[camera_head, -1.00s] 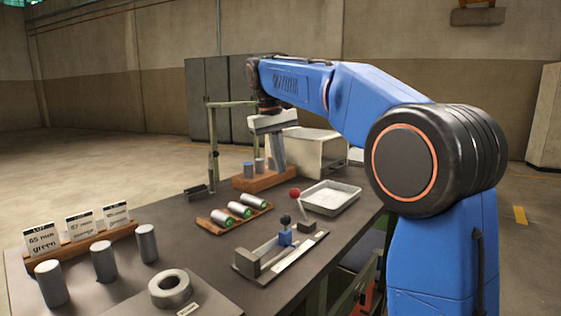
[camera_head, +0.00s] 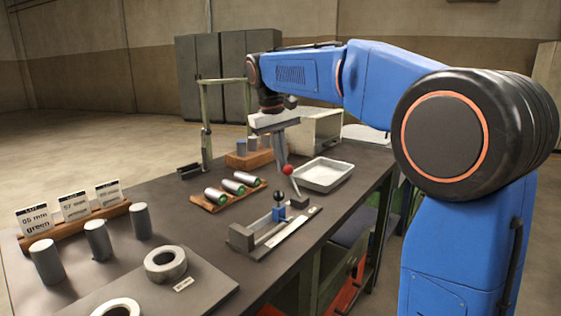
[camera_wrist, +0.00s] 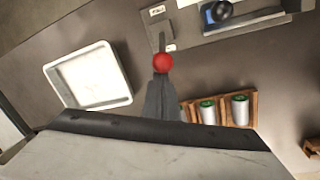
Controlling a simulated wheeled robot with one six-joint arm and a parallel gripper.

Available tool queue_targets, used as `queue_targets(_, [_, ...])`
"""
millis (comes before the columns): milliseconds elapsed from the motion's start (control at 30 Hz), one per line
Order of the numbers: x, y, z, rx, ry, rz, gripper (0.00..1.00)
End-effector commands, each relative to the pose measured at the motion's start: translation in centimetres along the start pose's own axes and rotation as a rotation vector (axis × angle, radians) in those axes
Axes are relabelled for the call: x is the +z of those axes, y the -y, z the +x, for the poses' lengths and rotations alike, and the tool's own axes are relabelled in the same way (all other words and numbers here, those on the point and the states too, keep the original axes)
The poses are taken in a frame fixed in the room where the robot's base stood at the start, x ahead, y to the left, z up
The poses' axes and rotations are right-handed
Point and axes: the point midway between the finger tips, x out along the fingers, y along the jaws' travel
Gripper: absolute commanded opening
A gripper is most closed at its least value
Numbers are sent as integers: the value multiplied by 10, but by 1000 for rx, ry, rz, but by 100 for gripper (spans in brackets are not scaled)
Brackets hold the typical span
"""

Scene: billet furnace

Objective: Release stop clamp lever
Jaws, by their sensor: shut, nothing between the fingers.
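The stop fixture (camera_head: 262,243) lies on the bench. On it sit a blue stop block (camera_head: 279,213) with a black knob and a clamp lever with a red ball (camera_head: 288,170) standing up on a thin, tilted rod. My gripper (camera_head: 282,161) points down with its fingers together and nothing between them. Its tips are right by the red ball. In the wrist view the red ball (camera_wrist: 163,63) shows just beyond my closed fingertips (camera_wrist: 162,84); I cannot tell whether they touch. Part of the fixture (camera_wrist: 240,28) shows at the top there.
A white tray (camera_head: 324,174) is close right of the lever. A wooden rack (camera_head: 210,202) with green-ended billets lies to the left. Grey cylinders (camera_head: 97,240), label cards (camera_head: 74,207) and a ring (camera_head: 165,262) stand nearer. Another wooden block (camera_head: 240,160) with cylinders is behind my gripper.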

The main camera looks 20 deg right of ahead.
Motion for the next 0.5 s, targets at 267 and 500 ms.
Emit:
queue_targets(267, [1, -1, -1, -3, -6, 2, 0])
queue_targets(500, [6, -4, -4, -25, -52, 11, 0])
